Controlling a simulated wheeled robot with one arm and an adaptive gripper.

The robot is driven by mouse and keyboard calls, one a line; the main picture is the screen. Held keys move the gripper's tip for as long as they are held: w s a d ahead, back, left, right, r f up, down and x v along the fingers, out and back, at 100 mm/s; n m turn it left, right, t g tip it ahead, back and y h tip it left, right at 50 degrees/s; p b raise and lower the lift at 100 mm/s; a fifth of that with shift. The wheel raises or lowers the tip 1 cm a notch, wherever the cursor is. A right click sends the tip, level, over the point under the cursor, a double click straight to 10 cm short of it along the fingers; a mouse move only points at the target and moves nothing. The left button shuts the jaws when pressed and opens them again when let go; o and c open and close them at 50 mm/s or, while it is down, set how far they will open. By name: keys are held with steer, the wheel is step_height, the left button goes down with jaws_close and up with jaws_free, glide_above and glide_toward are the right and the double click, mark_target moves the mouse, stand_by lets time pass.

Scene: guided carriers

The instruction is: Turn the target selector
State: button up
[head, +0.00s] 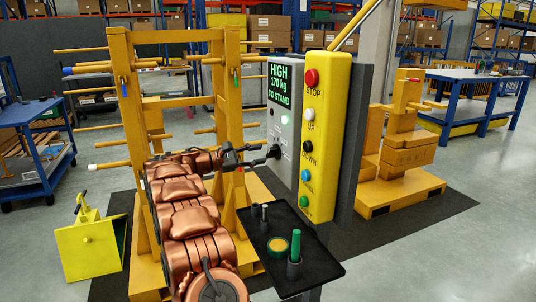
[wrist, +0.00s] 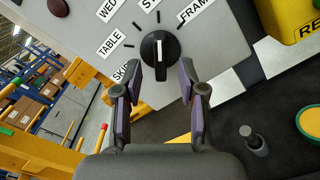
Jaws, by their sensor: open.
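The target selector is a round black knob (wrist: 160,52) with a white pointer line, set on a grey panel (wrist: 95,12). In the wrist view its pointer stands nearly straight up, roughly toward a cut-off label starting with "S". Other labels around it read "TABLE", "WED", "SK" and "FRAM", most of them cut off. My gripper (wrist: 161,82) is open, its two purple-padded fingers either side of the knob's lower part; I cannot tell whether they touch it. In the head view my gripper (head: 240,157) reaches the panel from the left, close to the knob (head: 273,151).
A display (head: 287,82) reads "HIGH 170 kg TO STAND". A yellow button box (head: 325,135) stands right of the panel. A black tray (head: 318,268) with a green-topped item and a round tin lies below. A yellow frame (head: 117,100) stands behind my arm.

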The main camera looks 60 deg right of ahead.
mark_target(268, 152)
steer(key=shift+x, duration=2.15)
steer(key=shift+w, duration=0.1)
jaws_close()
